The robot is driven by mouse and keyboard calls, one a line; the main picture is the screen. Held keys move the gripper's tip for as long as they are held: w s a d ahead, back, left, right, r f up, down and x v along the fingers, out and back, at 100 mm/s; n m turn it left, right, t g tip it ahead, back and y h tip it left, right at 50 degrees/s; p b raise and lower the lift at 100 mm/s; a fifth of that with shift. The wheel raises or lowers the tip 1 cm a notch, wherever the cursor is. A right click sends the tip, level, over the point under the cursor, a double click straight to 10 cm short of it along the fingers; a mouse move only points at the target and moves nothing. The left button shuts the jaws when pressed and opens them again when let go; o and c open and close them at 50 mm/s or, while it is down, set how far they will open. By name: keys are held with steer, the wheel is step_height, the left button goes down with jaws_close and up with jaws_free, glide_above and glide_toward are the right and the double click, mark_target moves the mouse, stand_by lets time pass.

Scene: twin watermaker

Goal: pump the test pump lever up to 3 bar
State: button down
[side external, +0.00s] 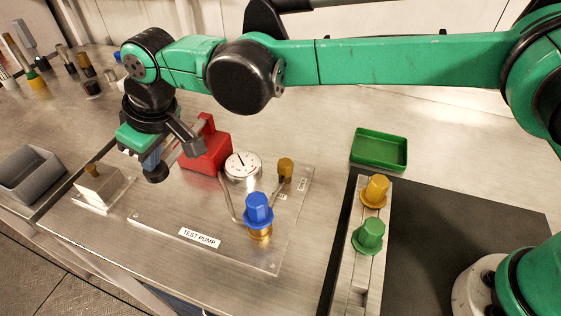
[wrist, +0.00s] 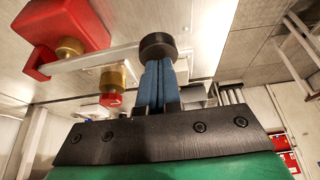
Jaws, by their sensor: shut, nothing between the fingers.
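The red test pump (side external: 207,150) stands on the metal plate labelled TEST PUMP. Its pale lever bar (wrist: 95,60) runs from the red body to a round black knob (wrist: 158,44). In the side view the knob (side external: 158,174) is low beside my gripper (side external: 152,163). My gripper's blue fingers (wrist: 158,84) are shut together with nothing between them, their tips at the knob; contact is hard to tell. The round white gauge (side external: 242,165) has a dark needle pointing up and slightly left; its numbers are too small to read.
A blue-capped valve (side external: 259,209) and a brass-coloured knob (side external: 285,167) stand on the plate's right side. A small block with a brown knob (side external: 92,178) and a grey bin (side external: 30,174) are at left. A green tray (side external: 379,149) lies right, beyond yellow and green knobs.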

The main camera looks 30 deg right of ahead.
mark_target(158, 168)
steer(key=shift+f, duration=1.55)
steer(key=shift+r, duration=2.7)
step_height(158, 168, up, 6)
